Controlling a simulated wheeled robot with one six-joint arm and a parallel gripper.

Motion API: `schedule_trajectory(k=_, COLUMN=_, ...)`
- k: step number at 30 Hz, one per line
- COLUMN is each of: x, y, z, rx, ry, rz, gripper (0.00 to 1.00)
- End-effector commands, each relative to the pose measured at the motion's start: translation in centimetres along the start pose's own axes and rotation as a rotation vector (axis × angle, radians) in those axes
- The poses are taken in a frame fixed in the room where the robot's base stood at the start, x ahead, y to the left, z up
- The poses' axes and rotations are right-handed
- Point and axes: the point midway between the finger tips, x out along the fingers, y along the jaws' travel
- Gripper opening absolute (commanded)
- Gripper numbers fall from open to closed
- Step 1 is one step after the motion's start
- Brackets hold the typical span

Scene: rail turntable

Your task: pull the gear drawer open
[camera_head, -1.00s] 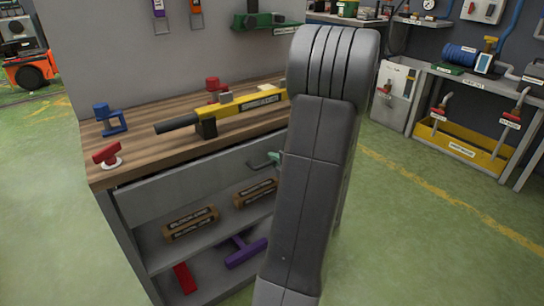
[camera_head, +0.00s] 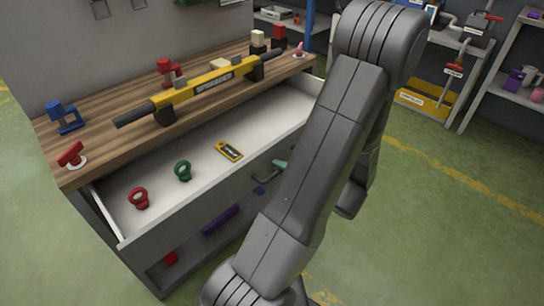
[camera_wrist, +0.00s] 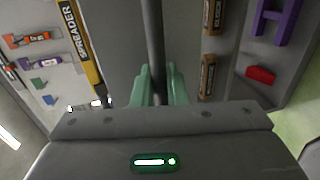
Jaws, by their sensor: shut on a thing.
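The gear drawer (camera_head: 150,225) stands well out from the workbench in the head view, its pale inside showing. In it lie a red ring-shaped piece (camera_head: 138,198), a green ring-shaped piece (camera_head: 183,171) and a small yellow device (camera_head: 229,150). My gripper (camera_wrist: 159,88) has green fingers, shut on the dark bar of the drawer handle (camera_wrist: 154,40), which runs between them in the wrist view. In the head view the handle (camera_head: 266,179) shows on the drawer front, with a green fingertip beside it. My arm hides the drawer's right part.
The wooden benchtop (camera_head: 95,105) carries a yellow spreader bar (camera_head: 212,85), a blue piece (camera_head: 65,117) and several red pieces. Below the drawer is an open shelf with a purple piece (camera_head: 220,219). Green floor (camera_head: 440,230) is clear to the right.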

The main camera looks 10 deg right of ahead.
Motion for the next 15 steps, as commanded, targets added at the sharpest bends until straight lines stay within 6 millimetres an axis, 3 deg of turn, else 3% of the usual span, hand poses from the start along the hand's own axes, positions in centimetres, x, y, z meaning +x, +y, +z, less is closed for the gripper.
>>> schedule_trajectory(k=15, x=-0.71, y=-0.22, z=0.01, rx=-0.001, ry=0.001, rz=-0.002, gripper=0.00)
